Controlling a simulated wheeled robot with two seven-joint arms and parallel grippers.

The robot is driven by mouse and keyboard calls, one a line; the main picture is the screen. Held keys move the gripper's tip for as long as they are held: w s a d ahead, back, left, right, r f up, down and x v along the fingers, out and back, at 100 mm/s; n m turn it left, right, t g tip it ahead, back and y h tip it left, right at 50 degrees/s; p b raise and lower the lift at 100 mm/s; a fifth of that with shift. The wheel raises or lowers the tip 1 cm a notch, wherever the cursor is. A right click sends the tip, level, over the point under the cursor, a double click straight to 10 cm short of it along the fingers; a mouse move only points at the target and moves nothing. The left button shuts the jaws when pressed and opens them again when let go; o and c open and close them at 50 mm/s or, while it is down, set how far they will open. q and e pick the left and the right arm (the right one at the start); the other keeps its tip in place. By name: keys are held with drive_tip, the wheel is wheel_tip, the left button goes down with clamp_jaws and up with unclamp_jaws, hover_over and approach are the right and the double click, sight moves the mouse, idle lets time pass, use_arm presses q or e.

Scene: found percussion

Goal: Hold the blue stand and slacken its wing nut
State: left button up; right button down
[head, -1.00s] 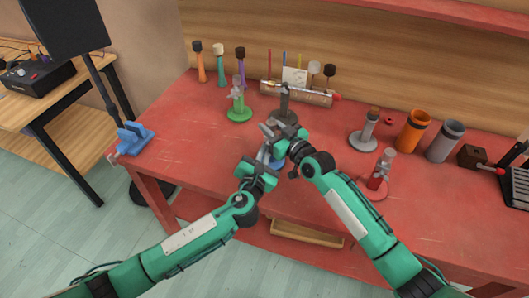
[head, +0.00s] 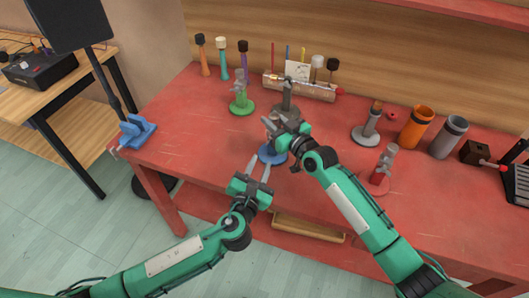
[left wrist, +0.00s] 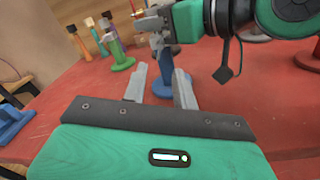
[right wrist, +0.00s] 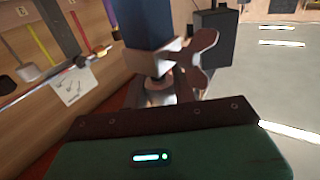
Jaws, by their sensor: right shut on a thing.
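The blue stand (head: 269,156) is upright on the red table; its round base shows, its upper part is mostly behind my right gripper. In the left wrist view, its blue post (left wrist: 164,62) rises between and beyond my left fingers. My left gripper (head: 259,171) is open and empty, on the near side of the stand and apart from it. My right gripper (head: 273,124) is at the stand's top, shut on its wing nut (right wrist: 204,48). In the right wrist view, the nut's lobes are right beside the dark blue post (right wrist: 148,22); the exact grip is partly hidden.
A grey stand (head: 286,108) is close behind, a green stand (head: 241,105) behind left. A red stand (head: 382,168) and another grey stand (head: 367,133) are to the right, with orange (head: 416,128) and grey cups (head: 446,138). A blue vise (head: 136,131) is at the left edge.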

use_arm(q)
drive_tip(key=shift+v, duration=2.2)
use_arm(e)
drive_tip(key=c, duration=1.1)
unclamp_jaws()
drive_tip(key=shift+o, duration=0.2)
